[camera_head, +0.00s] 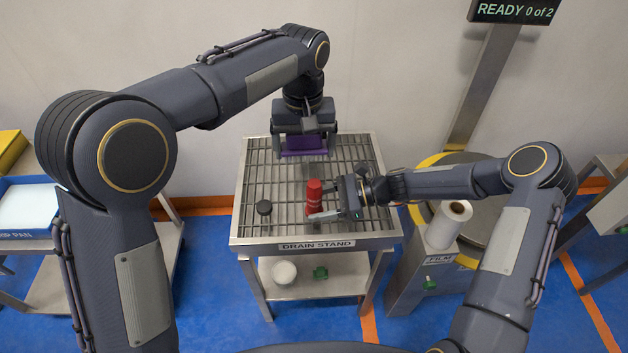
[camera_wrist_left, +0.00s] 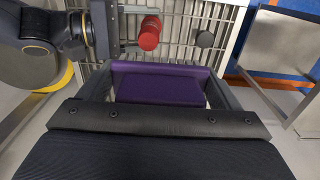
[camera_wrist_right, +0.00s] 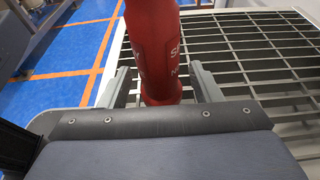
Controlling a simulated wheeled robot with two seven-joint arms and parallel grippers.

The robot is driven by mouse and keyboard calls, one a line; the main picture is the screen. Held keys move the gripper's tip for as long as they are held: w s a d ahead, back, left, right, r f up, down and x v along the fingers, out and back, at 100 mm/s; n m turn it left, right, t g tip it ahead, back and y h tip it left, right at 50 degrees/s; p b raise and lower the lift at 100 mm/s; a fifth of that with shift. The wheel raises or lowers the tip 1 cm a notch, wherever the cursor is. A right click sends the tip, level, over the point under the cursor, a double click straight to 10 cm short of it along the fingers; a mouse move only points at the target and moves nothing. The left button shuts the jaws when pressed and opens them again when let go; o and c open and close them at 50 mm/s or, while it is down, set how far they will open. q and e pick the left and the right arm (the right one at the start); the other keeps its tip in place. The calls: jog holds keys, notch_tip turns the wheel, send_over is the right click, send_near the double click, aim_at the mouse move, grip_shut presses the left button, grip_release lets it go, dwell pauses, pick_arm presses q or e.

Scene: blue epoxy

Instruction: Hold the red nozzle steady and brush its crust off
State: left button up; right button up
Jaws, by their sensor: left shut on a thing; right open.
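The red nozzle (camera_head: 314,194) stands upright on the grated drain stand (camera_head: 268,180); its crust cannot be made out. My right gripper (camera_head: 328,199) is open beside it. In the right wrist view the nozzle (camera_wrist_right: 154,50) stands between or just beyond the two open fingers (camera_wrist_right: 160,88). My left gripper (camera_head: 304,142) is shut on a purple block-like thing (camera_head: 303,145), likely the brush, over the back of the stand. In the left wrist view this purple thing (camera_wrist_left: 160,84) fills the jaws, and its bristles are hidden. The nozzle (camera_wrist_left: 150,33) shows beyond it.
A small dark round piece (camera_head: 264,207) lies on the grating left of the nozzle. A film stand with a white roll (camera_head: 448,224) is at the right. A blue pan bin (camera_head: 28,206) stands at the far left. The sign (camera_head: 515,11) reads READY 0 of 2.

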jog(key=v, duration=1.2)
jog(key=shift+r, duration=0.1)
